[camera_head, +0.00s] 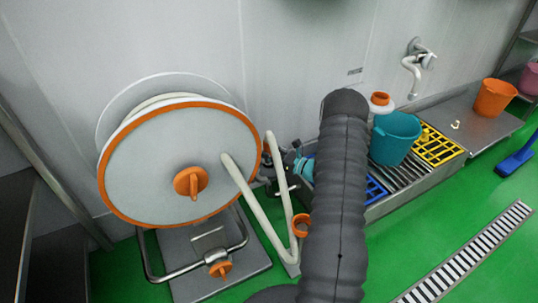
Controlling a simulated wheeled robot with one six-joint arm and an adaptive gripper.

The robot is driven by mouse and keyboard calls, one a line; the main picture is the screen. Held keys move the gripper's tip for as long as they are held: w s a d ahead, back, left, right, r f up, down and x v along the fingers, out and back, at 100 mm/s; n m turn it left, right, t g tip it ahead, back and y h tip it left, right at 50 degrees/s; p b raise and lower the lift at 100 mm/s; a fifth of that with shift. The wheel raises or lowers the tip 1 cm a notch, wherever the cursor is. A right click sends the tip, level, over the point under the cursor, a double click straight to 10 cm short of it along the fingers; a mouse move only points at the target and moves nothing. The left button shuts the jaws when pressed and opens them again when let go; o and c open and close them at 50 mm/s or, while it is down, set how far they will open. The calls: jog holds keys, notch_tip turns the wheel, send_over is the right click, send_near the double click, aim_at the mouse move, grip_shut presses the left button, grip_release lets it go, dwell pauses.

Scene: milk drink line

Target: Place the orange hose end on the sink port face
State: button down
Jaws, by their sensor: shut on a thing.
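A cream hose (281,205) runs from the reel (160,160) down to a low bend, then up to a raised end beside the dark metal parts of my gripper (284,166). My gripper is shut at this raised end, left of my grey arm. The arm hides much of it, and the contact is too small to see clearly. An orange ring-shaped fitting (302,224) shows beside the lower hose. The steel sink (400,184) runs along the wall at right. I cannot make out its port face; my arm covers the sink's left part.
An orange bucket (495,97) stands farther right. A wall tap (412,65) hangs above.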

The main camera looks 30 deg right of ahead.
jog(key=shift+f, duration=0.5)
jog(key=shift+f, duration=0.15)
jog(key=c, duration=0.7)
grip_release()
jog(key=v, duration=1.2)
jog(key=shift+b, duration=0.3)
